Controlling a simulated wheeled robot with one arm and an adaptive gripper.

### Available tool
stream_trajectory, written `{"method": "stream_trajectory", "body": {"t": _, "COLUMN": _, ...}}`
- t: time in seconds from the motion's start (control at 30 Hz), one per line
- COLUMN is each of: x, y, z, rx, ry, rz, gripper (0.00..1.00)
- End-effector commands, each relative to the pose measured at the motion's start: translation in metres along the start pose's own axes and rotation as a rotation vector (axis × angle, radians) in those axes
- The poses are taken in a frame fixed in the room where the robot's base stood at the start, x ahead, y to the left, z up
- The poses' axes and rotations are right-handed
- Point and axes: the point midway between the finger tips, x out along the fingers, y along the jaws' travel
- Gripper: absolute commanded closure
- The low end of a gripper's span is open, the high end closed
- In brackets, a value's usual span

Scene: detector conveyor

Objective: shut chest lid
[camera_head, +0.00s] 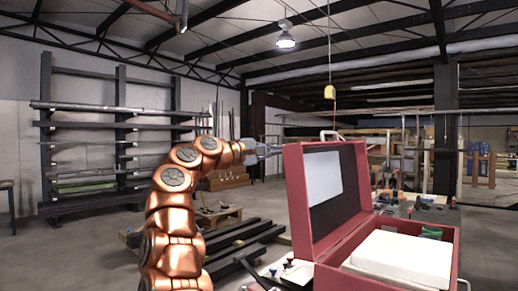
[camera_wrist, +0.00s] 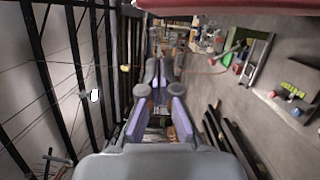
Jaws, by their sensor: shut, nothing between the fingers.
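The red chest (camera_head: 447,258) stands at the right in the head view. Its lid (camera_head: 295,200) is open and stands nearly upright, leaning a little to the left. A pale panel (camera_head: 323,177) is on the lid's inner face, and a handle (camera_head: 330,135) is on its top edge. My gripper (camera_head: 274,150) is shut and empty, pointing right at the upper left side of the lid. I cannot tell whether its tips touch the lid. In the wrist view, my gripper (camera_wrist: 157,68) is in the middle, and a red edge, likely the lid (camera_wrist: 225,7), crosses the top.
A white block (camera_head: 402,254) and a green item (camera_head: 431,232) are in the chest. A table with small tools (camera_head: 425,208) stands behind it. A hanging yellow control (camera_head: 330,92) is above the lid.

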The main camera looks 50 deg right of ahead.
Motion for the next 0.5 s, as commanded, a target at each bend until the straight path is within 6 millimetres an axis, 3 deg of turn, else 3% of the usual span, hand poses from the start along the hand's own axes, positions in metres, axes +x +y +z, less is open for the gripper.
{"method": "stream_trajectory", "body": {"t": 0.5, "x": 0.009, "y": 0.0, "z": 0.036, "rx": -0.001, "ry": 0.002, "rz": 0.002, "gripper": 1.0}}
